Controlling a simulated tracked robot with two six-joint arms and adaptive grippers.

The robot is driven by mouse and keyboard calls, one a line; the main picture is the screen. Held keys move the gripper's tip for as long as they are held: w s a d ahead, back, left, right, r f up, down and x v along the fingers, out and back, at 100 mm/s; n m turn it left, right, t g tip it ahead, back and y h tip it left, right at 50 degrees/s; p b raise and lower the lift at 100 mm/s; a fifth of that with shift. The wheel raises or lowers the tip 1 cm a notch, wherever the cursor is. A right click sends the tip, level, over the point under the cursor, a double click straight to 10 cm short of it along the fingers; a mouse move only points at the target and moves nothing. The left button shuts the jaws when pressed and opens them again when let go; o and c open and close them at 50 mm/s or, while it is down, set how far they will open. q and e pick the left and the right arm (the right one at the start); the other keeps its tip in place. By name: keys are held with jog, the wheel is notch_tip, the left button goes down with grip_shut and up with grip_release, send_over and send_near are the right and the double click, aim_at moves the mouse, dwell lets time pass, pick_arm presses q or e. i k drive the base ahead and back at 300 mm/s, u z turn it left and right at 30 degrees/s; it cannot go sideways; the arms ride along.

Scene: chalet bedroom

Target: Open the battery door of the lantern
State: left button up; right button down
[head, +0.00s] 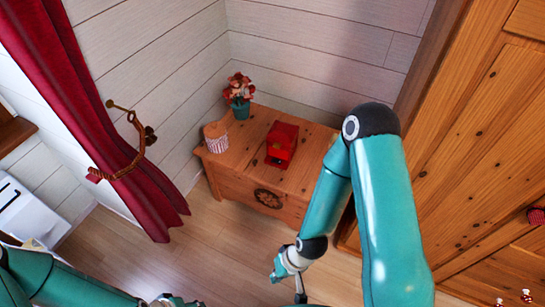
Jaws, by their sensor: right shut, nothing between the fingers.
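The red, box-shaped lantern (282,143) stands on top of a wooden chest (238,160) in the corner, in the head view. It is small here, with a dark patch low on its near side. I cannot make out its battery door. My right gripper (299,287) is at the bottom edge, partly cut off by the frame. It is shut and empty, well below and apart from the lantern.
A potted flower (240,97) and a red-and-white striped container (216,137) stand left of the lantern on the chest. A red curtain (95,110) hangs at the left. A wooden wardrobe (455,150) stands close on the right. Bare floor (225,245) lies before the chest.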

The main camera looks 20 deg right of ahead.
aim_at(281, 133)
jog(key=z, duration=0.1)
jog(key=i, duration=0.9)
jog(key=u, duration=0.1)
